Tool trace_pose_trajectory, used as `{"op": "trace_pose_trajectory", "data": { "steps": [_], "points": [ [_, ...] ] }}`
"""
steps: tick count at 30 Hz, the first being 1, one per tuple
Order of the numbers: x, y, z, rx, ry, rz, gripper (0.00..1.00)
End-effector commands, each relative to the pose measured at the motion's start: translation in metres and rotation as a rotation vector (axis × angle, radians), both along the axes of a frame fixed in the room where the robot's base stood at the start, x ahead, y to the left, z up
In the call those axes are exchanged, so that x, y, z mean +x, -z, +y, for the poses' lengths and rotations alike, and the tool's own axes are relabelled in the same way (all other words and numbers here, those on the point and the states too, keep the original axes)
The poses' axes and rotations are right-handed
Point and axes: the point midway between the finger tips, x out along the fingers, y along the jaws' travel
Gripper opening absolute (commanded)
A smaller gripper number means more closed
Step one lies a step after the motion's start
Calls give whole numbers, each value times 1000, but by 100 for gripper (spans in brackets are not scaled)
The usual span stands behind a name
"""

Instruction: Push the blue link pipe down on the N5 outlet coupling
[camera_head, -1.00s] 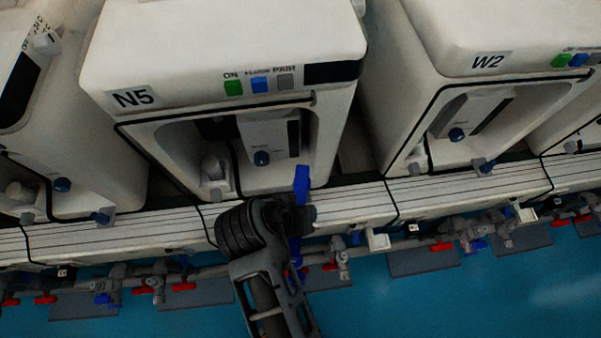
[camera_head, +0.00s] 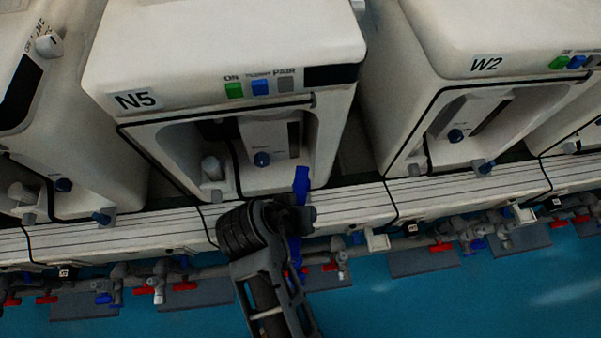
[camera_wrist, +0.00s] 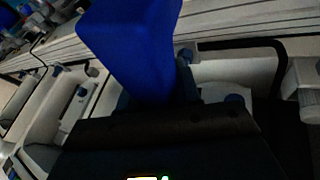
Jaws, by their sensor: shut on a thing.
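The N5 unit (camera_head: 220,55) is a white box with an open front bay, in the middle of the head view. The blue link pipe (camera_head: 301,180) stands upright in front of the right side of the bay. It also fills the upper middle of the wrist view (camera_wrist: 138,45), large and close. My gripper (camera_head: 298,216) is shut on the blue link pipe at the front ledge below N5.
The W2 unit (camera_head: 450,40) stands to the right and another white unit to the left. A white ledge (camera_head: 110,232) runs along the front. Below it are grey pipes with red valve handles (camera_head: 185,286) over a blue floor (camera_head: 400,310).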

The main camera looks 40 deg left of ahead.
Motion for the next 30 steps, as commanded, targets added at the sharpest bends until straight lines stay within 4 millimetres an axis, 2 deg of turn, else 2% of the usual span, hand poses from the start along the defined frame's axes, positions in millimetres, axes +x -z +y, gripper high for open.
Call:
{"op": "trace_pose_trajectory", "data": {
  "steps": [30],
  "points": [
    [0, 19, 0, 0, 0, 0, 0]
  ]
}}
